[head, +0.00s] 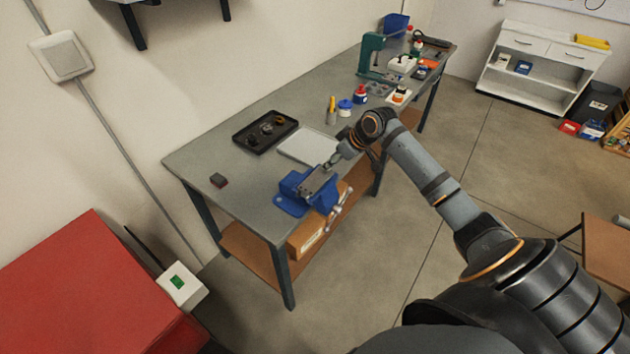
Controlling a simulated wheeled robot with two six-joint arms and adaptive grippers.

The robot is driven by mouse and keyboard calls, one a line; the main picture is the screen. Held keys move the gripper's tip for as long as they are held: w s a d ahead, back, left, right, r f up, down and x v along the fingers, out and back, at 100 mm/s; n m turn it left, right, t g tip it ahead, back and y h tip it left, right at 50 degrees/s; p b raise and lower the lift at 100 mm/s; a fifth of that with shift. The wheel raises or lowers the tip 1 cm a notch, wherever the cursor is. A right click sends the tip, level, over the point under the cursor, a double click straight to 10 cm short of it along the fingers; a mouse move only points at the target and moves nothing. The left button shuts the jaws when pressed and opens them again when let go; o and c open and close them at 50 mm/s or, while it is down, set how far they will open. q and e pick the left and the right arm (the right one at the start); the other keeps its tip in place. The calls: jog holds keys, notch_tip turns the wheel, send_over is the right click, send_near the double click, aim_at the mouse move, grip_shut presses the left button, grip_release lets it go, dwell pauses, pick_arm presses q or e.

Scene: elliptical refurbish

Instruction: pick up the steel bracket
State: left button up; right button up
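A blue bench vise (293,190) is at the near edge of the workbench (235,195). A small grey metal piece (317,179) sits at the top of its jaws; it may be the steel bracket or part of the vise, I cannot tell which. My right gripper (333,162) is just behind and above the vise jaws, pointing left and down. It is too small to tell whether it is open, or whether it touches anything. My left gripper is not in view.
A black tray (243,139) with small dark parts and a pale grey mat (296,149) lie behind the vise. Bottles, a yellow-topped holder (331,115) and a green press (369,54) stand further along. The bench's left end is mostly clear.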

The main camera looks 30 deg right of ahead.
aim_at(316, 180)
jog(key=shift+w+a+f+p, duration=0.1)
jog(key=shift+w+f+p, duration=0.75)
jog(key=shift+p, duration=0.3)
jog(key=shift+x, duration=1.2)
jog(key=shift+w+f, duration=0.15)
jog(key=shift+w, duration=0.05)
jog(key=shift+s, duration=0.1)
jog(key=shift+s, duration=0.1)
jog(key=c, duration=0.5)
grip_shut()
